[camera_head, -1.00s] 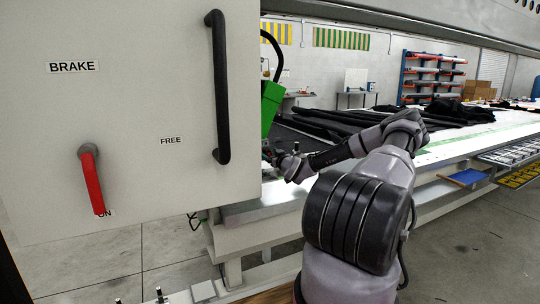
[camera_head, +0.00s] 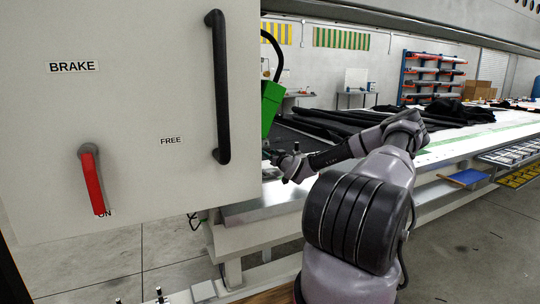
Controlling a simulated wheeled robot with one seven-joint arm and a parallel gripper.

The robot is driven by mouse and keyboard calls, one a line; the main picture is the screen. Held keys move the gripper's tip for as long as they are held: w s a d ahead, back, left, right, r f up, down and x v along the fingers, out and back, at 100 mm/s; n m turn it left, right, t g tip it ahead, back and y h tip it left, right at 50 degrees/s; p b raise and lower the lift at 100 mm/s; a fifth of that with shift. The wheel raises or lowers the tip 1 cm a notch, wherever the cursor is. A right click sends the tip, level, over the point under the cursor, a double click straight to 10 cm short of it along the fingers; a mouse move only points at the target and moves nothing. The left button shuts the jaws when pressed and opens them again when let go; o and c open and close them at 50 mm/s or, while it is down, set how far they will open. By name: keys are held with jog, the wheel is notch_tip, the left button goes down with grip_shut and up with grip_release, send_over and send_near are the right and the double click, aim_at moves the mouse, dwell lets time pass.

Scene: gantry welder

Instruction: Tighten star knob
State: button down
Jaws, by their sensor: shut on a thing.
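My arm reaches from the lower right over the white table to the edge of the grey cabinet panel (camera_head: 130,125). My gripper (camera_head: 270,154) is at that edge, just below a green part (camera_head: 270,105) of the machine. It is small in the picture and the panel hides its tips in part. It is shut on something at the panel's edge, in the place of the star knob. The knob's own shape cannot be made out, nor how far it is turned.
The panel carries a red brake lever (camera_head: 93,182) pointing down at ON and a black vertical handle (camera_head: 218,88). Black fabric (camera_head: 440,113) lies on the long table. A blue tray (camera_head: 466,177) is at its front edge. The floor at right is clear.

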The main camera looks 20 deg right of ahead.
jog(key=m, duration=0.5)
jog(key=shift+d+f, duration=0.1)
jog(key=shift+d, duration=0.05)
jog(key=shift+m, duration=0.4)
jog(key=shift+c, duration=1.8)
grip_release()
jog(key=shift+s, duration=0.15)
jog(key=s, duration=1)
jog(key=shift+s+d, duration=0.2)
jog(key=shift+s, duration=0.1)
